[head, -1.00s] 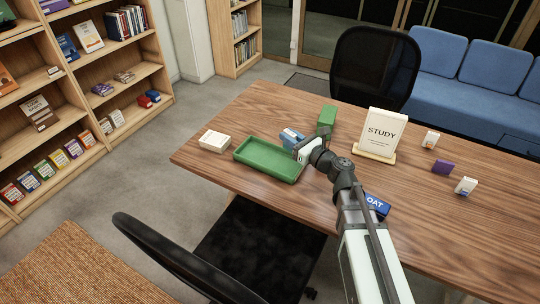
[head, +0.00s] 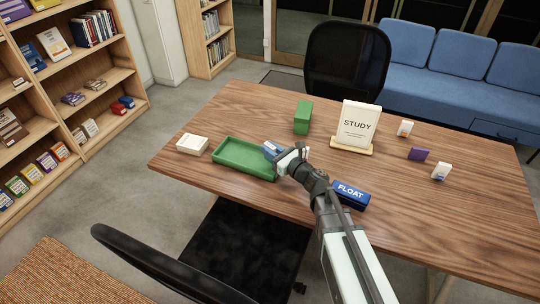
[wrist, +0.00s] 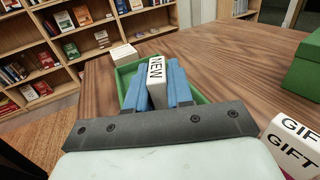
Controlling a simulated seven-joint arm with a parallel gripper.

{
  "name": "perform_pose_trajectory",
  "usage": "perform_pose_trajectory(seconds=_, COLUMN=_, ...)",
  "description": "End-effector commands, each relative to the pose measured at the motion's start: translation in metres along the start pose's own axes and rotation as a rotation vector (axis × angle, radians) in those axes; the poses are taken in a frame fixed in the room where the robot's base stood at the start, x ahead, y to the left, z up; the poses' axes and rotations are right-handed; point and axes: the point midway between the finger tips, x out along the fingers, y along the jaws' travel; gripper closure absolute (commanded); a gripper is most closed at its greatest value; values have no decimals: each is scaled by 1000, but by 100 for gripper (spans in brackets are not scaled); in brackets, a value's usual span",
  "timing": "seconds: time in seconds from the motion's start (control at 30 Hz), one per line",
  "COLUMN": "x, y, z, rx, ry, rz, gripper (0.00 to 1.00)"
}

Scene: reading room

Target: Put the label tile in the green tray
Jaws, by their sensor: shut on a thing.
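The label tile (wrist: 156,72), white with "NEW" in black, stands between my gripper's two blue fingers in the wrist view. My gripper (head: 270,149) is shut on it. The green tray (head: 228,163) is a shallow open box on the table. In the head view my fingers are at the tray's right end, and the tile is mostly hidden by them. In the wrist view the tray (wrist: 123,77) shows behind and on both sides of the fingers. I cannot tell the tile's height above the tray floor.
A white box (head: 193,144) sits left of the tray. A green block (head: 302,117) and a STUDY sign (head: 357,125) stand farther back. A blue FLOAT block (head: 350,193) lies by my arm. A white GIFT block (wrist: 292,146) is right of my gripper in the wrist view.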

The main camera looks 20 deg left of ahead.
Motion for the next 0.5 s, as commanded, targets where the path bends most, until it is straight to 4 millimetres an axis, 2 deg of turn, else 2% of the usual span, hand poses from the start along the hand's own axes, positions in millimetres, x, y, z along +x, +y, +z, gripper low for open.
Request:
perform_pose_trajectory(seconds=0.1, x=1, y=0, z=-16, rx=2, ry=2, rz=0, gripper=100)
perform_pose_trajectory(seconds=0.23, x=0, y=0, z=-28, rx=2, ry=2, rz=0, gripper=100)
perform_pose_trajectory(seconds=0.5, x=0, y=0, z=-29, rx=0, ry=0, rz=0, gripper=100)
